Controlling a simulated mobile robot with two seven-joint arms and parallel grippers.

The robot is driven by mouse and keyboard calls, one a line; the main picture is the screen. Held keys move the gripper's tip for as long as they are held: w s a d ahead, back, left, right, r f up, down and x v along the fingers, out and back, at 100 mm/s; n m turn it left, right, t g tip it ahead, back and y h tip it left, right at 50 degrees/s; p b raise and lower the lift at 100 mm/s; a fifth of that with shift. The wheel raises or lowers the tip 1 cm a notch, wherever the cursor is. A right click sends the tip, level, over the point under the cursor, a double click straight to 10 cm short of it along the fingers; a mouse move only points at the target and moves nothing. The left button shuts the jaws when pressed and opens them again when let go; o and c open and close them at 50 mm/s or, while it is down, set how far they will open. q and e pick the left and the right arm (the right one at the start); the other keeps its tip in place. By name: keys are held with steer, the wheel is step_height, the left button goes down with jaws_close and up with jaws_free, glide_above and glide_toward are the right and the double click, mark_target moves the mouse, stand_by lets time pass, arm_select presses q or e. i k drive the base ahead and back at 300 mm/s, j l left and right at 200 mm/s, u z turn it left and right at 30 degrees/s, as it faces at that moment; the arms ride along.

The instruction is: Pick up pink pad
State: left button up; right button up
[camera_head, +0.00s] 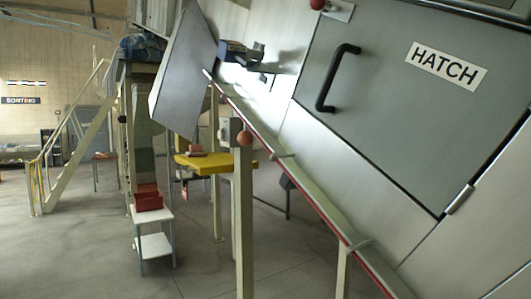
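I cannot make out a pink pad for certain. A small pinkish-brown item (197,154) lies on a yellow platform (203,164) left of the middle, too small to identify. Neither my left gripper nor my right gripper shows in the head view.
A grey machine wall with a HATCH door (390,95) and its sloping rail fill the right side. A post with an orange knob (244,139) stands before it. A red bin (148,199) sits on a white stand (154,221). Stairs (70,150) rise at left. Grey floor is open at lower left.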

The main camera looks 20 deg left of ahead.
mark_target(196, 150)
steer(key=i+j+z, duration=0.2)
steer(key=j, duration=0.45)
steer(key=i+j+z, duration=0.2)
steer(key=j, duration=0.45)
steer(key=i+j+z, duration=0.1)
steer(key=j+z, duration=0.15)
steer(key=j, duration=0.4)
steer(key=j+z, duration=0.2)
steer(key=j, duration=0.5)
steer(key=i, duration=0.05)
